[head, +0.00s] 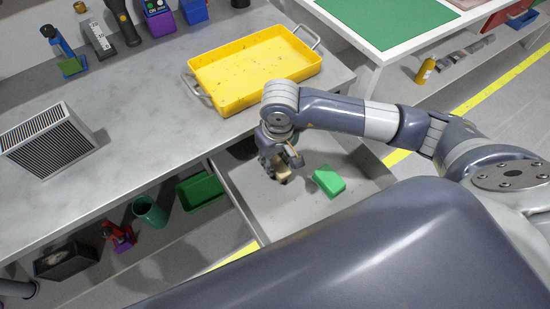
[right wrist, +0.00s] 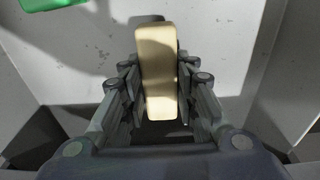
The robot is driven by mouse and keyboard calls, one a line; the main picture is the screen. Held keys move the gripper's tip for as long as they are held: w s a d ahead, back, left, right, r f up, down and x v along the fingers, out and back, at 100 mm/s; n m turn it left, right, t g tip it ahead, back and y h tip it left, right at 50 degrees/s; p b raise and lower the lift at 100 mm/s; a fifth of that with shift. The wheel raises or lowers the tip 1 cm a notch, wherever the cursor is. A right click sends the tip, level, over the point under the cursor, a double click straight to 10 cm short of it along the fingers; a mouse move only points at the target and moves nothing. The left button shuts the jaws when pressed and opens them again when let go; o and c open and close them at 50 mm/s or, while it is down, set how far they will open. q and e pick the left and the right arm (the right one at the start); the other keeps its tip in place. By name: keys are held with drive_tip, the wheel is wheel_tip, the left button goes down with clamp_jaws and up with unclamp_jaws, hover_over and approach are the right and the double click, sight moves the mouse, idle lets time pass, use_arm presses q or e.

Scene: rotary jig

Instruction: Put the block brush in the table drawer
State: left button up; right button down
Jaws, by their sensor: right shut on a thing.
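The block brush (head: 284,174) has a pale tan wooden body; it also shows upright in the middle of the right wrist view (right wrist: 158,70). My right gripper (head: 279,163) is shut on it, with a finger on each side of the block. The bristles cannot be made out. The table drawer (head: 262,212) is pulled open below the grey worktop, and the gripper with the brush is over its inside, near the tabletop edge. I cannot tell whether the brush touches the drawer floor. My left gripper is not in view.
A green block (head: 328,181) lies in the drawer, right of the brush. A yellow tray (head: 255,70) stands on the worktop (head: 130,100) behind my right arm. A vented box (head: 48,140) stands at left. A green bin (head: 200,191) sits below the worktop.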

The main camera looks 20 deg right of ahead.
sight(277, 164)
drive_tip(key=c, duration=1.2)
unclamp_jaws()
drive_tip(key=shift+c, duration=0.2)
drive_tip(key=shift+r+p, duration=0.35)
drive_tip(key=shift+r, duration=0.1)
wheel_tip(277, 164, up, 11)
drive_tip(key=s+b, duration=0.1)
drive_tip(key=shift+r, duration=0.2)
